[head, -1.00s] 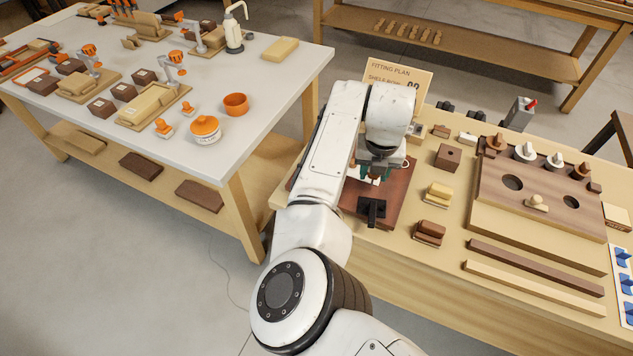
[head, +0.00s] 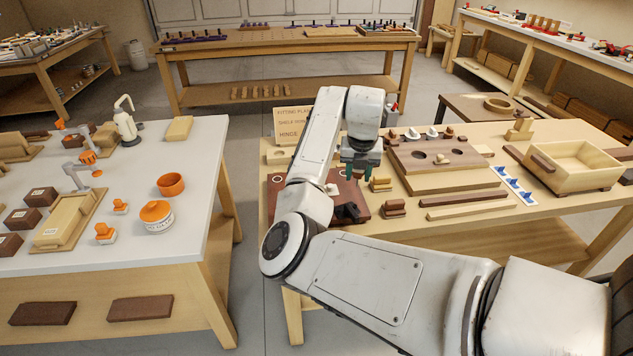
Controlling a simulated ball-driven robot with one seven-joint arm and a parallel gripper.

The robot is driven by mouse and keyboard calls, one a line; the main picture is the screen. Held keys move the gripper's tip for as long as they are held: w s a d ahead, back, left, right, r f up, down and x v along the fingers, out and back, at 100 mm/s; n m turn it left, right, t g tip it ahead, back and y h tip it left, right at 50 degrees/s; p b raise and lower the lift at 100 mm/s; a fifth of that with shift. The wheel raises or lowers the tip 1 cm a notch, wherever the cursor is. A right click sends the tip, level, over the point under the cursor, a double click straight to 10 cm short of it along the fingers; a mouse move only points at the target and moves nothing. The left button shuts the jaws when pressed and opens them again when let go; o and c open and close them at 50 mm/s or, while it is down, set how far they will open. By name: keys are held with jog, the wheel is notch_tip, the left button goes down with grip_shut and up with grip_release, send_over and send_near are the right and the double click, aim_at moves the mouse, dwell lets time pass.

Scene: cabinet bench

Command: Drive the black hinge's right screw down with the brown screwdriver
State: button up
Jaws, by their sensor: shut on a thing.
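The black hinge (head: 347,212) lies on a dark reddish-brown board (head: 291,205) at the left end of the wooden bench, partly hidden behind my arm. Its screws are too small to make out. My gripper (head: 362,174) has green fingers pointing down and hangs above the bench, above and slightly right of the hinge in the picture. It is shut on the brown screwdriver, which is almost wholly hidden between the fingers. I cannot tell where the screwdriver's tip is or whether it touches a screw.
Small yellow (head: 380,184) and brown (head: 394,208) blocks sit right of the hinge. Beyond them are a raised wooden board (head: 440,177) and long strips (head: 465,199). A fitting-plan sign (head: 289,123) stands behind. A white-topped table (head: 120,240) is at left, across a floor gap.

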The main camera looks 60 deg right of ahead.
aim_at(357, 185)
jog(key=shift+s+a, duration=0.1)
jog(key=shift+s, duration=0.05)
jog(key=shift+f+b, duration=0.65)
jog(key=shift+f, duration=0.1)
jog(key=shift+a+b+x, duration=0.25)
jog(key=shift+b+x, duration=0.55)
jog(key=shift+x, duration=0.3)
jog(key=shift+a+b+x, duration=0.2)
jog(key=shift+b+x, duration=0.6)
jog(key=shift+x, duration=0.35)
jog(key=shift+s+f, duration=0.15)
jog(key=shift+f, duration=0.35)
